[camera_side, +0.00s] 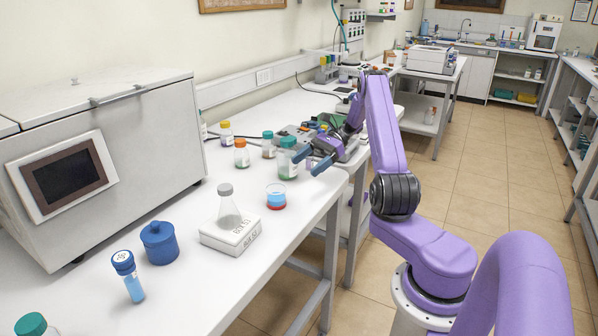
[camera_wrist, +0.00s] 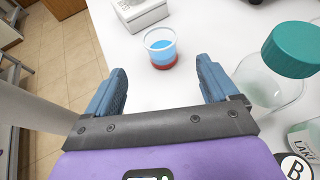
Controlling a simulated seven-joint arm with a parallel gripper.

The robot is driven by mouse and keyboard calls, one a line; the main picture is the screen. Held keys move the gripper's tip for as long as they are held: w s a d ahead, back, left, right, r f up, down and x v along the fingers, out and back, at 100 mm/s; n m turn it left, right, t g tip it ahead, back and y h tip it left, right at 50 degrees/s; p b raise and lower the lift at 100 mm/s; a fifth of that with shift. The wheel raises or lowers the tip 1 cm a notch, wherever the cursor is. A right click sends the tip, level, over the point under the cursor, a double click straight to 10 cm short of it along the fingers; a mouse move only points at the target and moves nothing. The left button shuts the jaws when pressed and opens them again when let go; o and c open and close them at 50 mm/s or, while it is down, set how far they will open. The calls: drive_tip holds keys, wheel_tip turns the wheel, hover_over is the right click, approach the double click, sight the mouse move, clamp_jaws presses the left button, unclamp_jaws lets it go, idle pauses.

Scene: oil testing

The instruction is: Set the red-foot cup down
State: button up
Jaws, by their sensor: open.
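The red-foot cup (camera_side: 276,196) stands upright on the white table near its front edge, a clear cup with blue liquid and a red base. In the wrist view the cup (camera_wrist: 161,48) stands ahead of my gripper, beyond and between the fingertips, apart from both. My gripper (camera_wrist: 162,84) is open with nothing between its fingers. In the side view my gripper (camera_side: 312,164) is above the table, farther back than the cup and near a teal-capped bottle (camera_side: 288,160).
A flask (camera_side: 228,208) stands on a white block (camera_side: 231,234) beside the cup. A blue jar (camera_side: 159,243) and blue-capped vial (camera_side: 130,278) are nearer the camera. In the wrist view, a teal-capped bottle (camera_wrist: 268,84) is close to my right finger.

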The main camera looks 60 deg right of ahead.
drive_tip(key=s+a+r+n+g+h, duration=0.1)
drive_tip(key=a+r+n+g+h, duration=0.35)
drive_tip(key=a, duration=0.85)
drive_tip(key=s+a+r+n+g+h, duration=0.15)
drive_tip(key=a+n+g, duration=0.35)
drive_tip(key=a+n, duration=0.6)
drive_tip(key=s+a+n+t+h, duration=0.2)
drive_tip(key=s+a+n+h, duration=0.1)
drive_tip(key=s+n, duration=0.7)
drive_tip(key=s+a+n+t+h, duration=0.2)
drive_tip(key=s+a+n, duration=0.4)
drive_tip(key=s+n, duration=0.3)
drive_tip(key=s+h, duration=0.1)
drive_tip(key=s, duration=0.3)
drive_tip(key=shift+s+a+r+n, duration=0.15)
drive_tip(key=shift+s+r+n, duration=0.1)
drive_tip(key=shift+r+n, duration=0.15)
